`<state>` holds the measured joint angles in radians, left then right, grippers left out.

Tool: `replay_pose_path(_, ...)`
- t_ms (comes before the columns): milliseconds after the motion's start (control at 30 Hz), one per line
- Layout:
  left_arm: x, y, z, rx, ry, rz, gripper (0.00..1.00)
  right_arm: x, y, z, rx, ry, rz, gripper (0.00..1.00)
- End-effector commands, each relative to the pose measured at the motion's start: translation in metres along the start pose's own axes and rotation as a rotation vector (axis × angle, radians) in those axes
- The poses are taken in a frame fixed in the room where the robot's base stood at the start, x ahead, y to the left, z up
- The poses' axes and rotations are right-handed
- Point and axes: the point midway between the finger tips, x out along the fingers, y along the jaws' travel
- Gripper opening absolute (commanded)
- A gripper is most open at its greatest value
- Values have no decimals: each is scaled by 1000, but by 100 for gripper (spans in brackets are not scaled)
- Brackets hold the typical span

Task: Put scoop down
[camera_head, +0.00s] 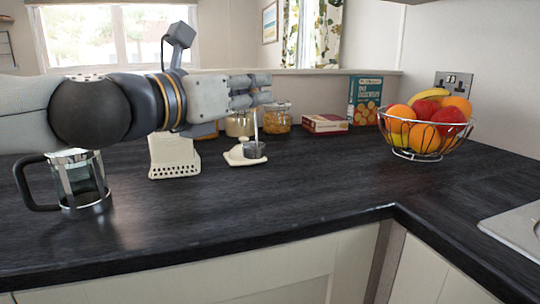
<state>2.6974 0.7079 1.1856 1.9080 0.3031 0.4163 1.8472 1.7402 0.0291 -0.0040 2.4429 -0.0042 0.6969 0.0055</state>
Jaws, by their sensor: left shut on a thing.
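The scoop (254,150) is a small metal cup with a thin upright handle. It is low at a small white dish (238,159) on the dark counter; I cannot tell whether it touches the dish. My left gripper (262,89) reaches in from the left, above the dish, and is shut on the top of the scoop's handle. The handle's upper end is hidden between the fingers. My right gripper is not in view.
A white slotted holder (174,157) and a glass press (82,182) stand to the left. Jars (277,117), a red box (324,124) and a teal box (364,101) are behind. A wire fruit bowl (412,148) stands right. The front counter is clear.

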Motion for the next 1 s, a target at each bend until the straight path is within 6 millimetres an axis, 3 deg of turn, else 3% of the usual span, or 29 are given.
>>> replay_pose_path(33, 11, 4, -20, -6, 7, -1, 0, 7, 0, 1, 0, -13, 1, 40)
replay_pose_path(100, 23, 7, -34, -5, 6, -1, 0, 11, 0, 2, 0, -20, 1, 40)
replay_pose_path(333, 46, 13, -60, -2, 3, -2, 0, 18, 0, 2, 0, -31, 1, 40)
replay_pose_path(467, 46, 15, -83, -2, 2, -2, 0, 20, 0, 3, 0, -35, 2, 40)
replay_pose_path(900, 45, 16, -92, -1, 0, -1, 0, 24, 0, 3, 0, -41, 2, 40)
replay_pose_path(933, 45, 16, -91, 0, 0, -1, 15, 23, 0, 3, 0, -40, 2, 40)
replay_pose_path(1000, 45, 16, -90, 0, -1, -1, 29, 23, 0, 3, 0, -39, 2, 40)
